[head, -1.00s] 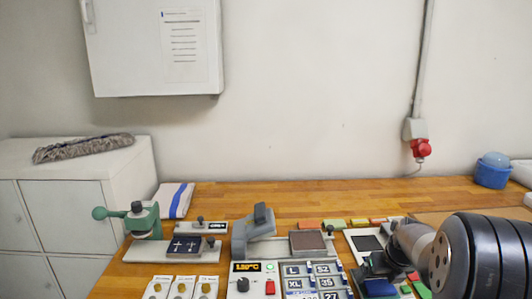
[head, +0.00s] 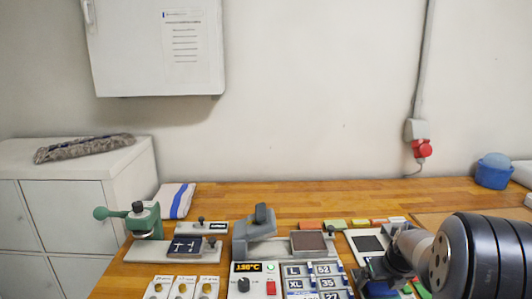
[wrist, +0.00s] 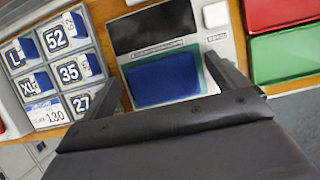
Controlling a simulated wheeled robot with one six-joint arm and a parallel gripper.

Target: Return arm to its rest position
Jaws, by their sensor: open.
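My gripper (wrist: 165,75) is open in the wrist view, with its dark fingers spread apart and nothing held between them. Beyond the fingers lies a flat blue pad (wrist: 163,80) with a teal edge, on a light panel with a black area above. In the head view my gripper is at the lower right, partly hidden by my own arm. It is low over the right part of the bench, near the light panel with a dark square (head: 367,243).
A wooden bench (head: 330,196) holds a green hand press (head: 142,219), a grey heat press (head: 255,232), a temperature controller (head: 254,281) and a rack of size labels (head: 313,281). Red (wrist: 277,12) and green (wrist: 285,57) trays lie right of the panel. The bench's back strip is mostly clear.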

